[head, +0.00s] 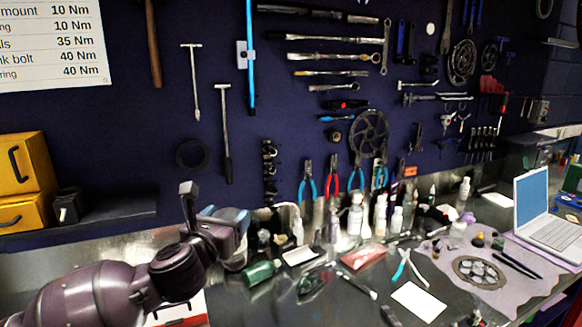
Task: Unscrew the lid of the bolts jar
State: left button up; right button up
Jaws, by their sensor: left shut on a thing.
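My left arm comes in from the lower left, and my left gripper (236,256) is over the left part of the bench. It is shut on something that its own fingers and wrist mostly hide. I cannot make out whether that is the bolts jar or its lid. No jar of bolts can be told apart clearly among the small containers on the bench. My right gripper is not in view.
A green bottle (263,272) lies just right of my left gripper. White bottles (355,217) crowd the back of the bench. Pliers (402,268), a white card (418,301) and a laptop (541,207) are to the right. Yellow bins (22,170) stand at the left.

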pick_arm(q)
jog(key=s+a+f+n+y, duration=0.1)
jog(key=s+a+f+y, duration=0.1)
jog(key=s+a+f, duration=0.4)
jog(key=s+a+f+n+y, duration=0.2)
jog(key=s+f, duration=0.6)
jog(key=f, duration=0.2)
jog(key=w+d+r+m+g+h, duration=0.1)
jog(key=d+m+g+h, duration=0.3)
jog(key=d, duration=0.5)
jog(key=w+d+r+m+g+h, duration=0.2)
jog(key=d+r+m+g+h, duration=0.2)
jog(key=d+m+h, duration=0.4)
jog(key=d+h, duration=0.1)
jog(key=h, duration=0.2)
jog(key=shift+g+b, duration=0.3)
jog(key=shift+d+r+m+g+h, duration=0.1)
jog(key=shift+d+m+g+h, duration=0.2)
jog(key=shift+d+m, duration=0.1)
grip_shut()
jog(key=shift+a, duration=0.1)
